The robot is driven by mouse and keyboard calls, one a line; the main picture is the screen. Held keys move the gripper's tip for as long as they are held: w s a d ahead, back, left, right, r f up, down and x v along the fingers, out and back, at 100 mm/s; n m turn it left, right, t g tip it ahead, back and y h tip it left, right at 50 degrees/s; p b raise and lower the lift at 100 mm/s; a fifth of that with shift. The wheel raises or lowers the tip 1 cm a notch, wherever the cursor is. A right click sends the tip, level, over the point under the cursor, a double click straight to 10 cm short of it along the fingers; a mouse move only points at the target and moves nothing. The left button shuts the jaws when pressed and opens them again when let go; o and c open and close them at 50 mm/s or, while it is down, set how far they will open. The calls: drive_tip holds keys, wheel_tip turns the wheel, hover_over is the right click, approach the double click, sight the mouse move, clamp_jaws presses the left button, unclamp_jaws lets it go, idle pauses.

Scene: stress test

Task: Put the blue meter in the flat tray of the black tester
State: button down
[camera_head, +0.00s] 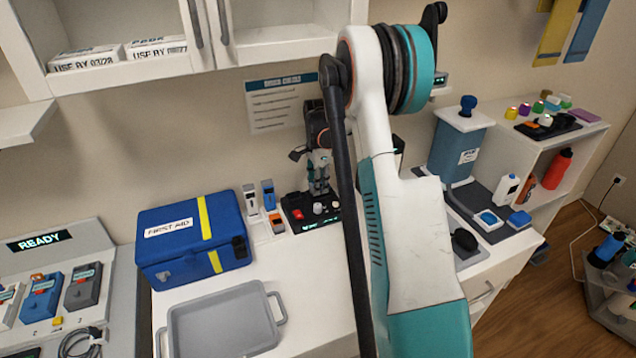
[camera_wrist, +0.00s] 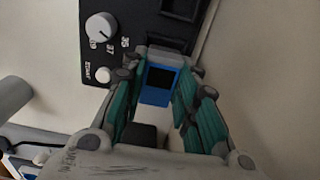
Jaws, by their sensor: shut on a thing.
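The blue meter (camera_wrist: 159,84), with a dark screen, is between the teal-padded fingers of my gripper (camera_wrist: 160,76) in the wrist view. The gripper is shut on it. The black tester (camera_wrist: 104,48), with a white knob and a START button, lies just beyond the fingertips. A dark recess (camera_wrist: 182,8) shows at its top edge; I cannot tell whether this is the flat tray. In the head view my gripper (camera_head: 319,170) points down over the back of the tester (camera_head: 304,222). The held meter is not clear there, and any contact with the tester is hidden.
Upright meters (camera_head: 268,195) stand left of the tester, beside a blue first aid box (camera_head: 192,240). An empty grey tray (camera_head: 222,322) sits in front. A READY station (camera_head: 40,240) with several meters is at far left. My arm hides the counter's middle.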

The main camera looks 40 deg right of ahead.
drive_tip(key=shift+f+b, duration=0.3)
drive_tip(key=shift+f, duration=0.2)
drive_tip(key=c, duration=1.2)
unclamp_jaws()
drive_tip(key=shift+r, duration=3.8)
